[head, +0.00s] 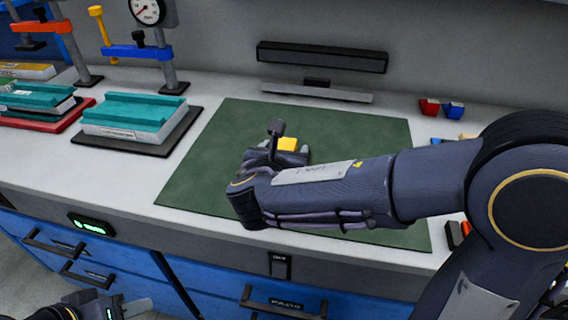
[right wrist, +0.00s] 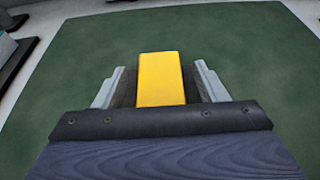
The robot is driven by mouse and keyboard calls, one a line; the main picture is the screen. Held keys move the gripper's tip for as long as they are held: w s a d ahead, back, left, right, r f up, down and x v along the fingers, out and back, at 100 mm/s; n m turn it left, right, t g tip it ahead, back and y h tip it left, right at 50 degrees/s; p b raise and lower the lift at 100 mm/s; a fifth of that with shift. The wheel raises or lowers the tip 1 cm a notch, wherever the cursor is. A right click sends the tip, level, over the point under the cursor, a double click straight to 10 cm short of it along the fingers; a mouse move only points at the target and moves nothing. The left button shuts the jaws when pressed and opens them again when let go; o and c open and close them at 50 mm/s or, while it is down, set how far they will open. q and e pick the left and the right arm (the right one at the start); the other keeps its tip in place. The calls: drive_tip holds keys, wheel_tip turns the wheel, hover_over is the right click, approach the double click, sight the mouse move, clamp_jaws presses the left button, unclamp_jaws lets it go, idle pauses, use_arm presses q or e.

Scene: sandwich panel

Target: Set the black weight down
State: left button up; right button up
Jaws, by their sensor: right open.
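My right gripper (head: 284,150) reaches over the green mat (head: 205,170), and its fingers point away from me. In the right wrist view it is open (right wrist: 160,68), its two grey fingers apart on either side of a yellow block (right wrist: 160,80). Dark strips lie between the block and each finger; I cannot tell if they are finger pads or shadow. The yellow block also shows in the head view (head: 288,144). I cannot clearly identify a black weight; a small black piece (head: 454,235) lies at the mat's right edge. My left gripper (head: 128,308) is low at the bottom left, partly cut off.
A dark bar (head: 322,57) is at the back. Red and blue blocks (head: 430,107) lie at the right. The mat's left part is clear.

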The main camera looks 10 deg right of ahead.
clamp_jaws()
idle(0.4)
drive_tip(key=shift+r, duration=0.25)
